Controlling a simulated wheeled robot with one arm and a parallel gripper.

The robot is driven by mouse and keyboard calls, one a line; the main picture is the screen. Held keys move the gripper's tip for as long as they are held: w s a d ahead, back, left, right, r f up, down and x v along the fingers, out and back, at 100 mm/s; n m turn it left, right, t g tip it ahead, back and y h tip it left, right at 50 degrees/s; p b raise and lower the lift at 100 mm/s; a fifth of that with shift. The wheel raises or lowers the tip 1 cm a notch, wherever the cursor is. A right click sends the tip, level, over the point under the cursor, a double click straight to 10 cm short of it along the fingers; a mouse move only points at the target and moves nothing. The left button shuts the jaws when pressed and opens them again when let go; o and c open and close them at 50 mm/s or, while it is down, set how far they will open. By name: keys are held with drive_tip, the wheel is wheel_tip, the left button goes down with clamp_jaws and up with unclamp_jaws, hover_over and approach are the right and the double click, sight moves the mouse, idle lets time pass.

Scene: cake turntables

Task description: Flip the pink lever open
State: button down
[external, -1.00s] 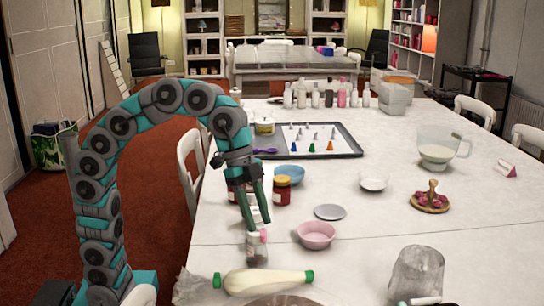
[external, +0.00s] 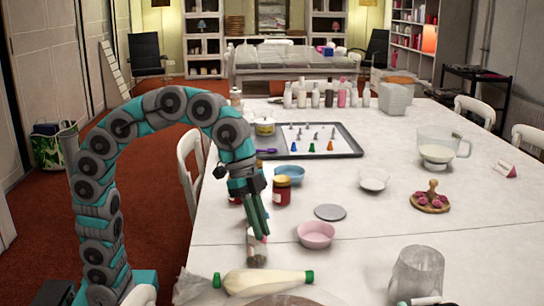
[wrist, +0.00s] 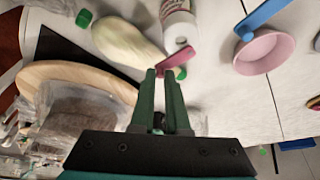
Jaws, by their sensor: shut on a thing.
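The pink lever (wrist: 178,57) shows in the wrist view as a short slanted bar beside a small whitish container (wrist: 180,28). In the external view that container (external: 257,254) stands upright near the table's front left, with a trace of pink at its top. My gripper (wrist: 161,72) has its two green fingers close together, with the tips at the lower left end of the lever. They appear shut on that end; the contact itself is partly hidden. In the external view my gripper (external: 259,232) points down at the container's top.
A pale bottle with green ends (external: 265,281) lies just in front of the container. A pink bowl (external: 316,234) and a grey disc (external: 330,212) are to the right. A red jar (external: 282,190) and a blue bowl (external: 290,175) stand behind.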

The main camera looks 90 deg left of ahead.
idle(0.5)
drive_tip(key=shift+w+n+t+y, duration=0.15)
drive_tip(key=shift+w+n+y, duration=0.05)
drive_tip(key=shift+n, duration=0.35)
drive_tip(key=shift+w+n+t+y, duration=0.15)
drive_tip(key=shift+n+y, duration=0.05)
drive_tip(key=shift+n, duration=0.35)
drive_tip(key=c, duration=0.9)
unclamp_jaws()
drive_tip(key=shift+b+v, duration=0.5)
drive_tip(key=shift+v, duration=3.35)
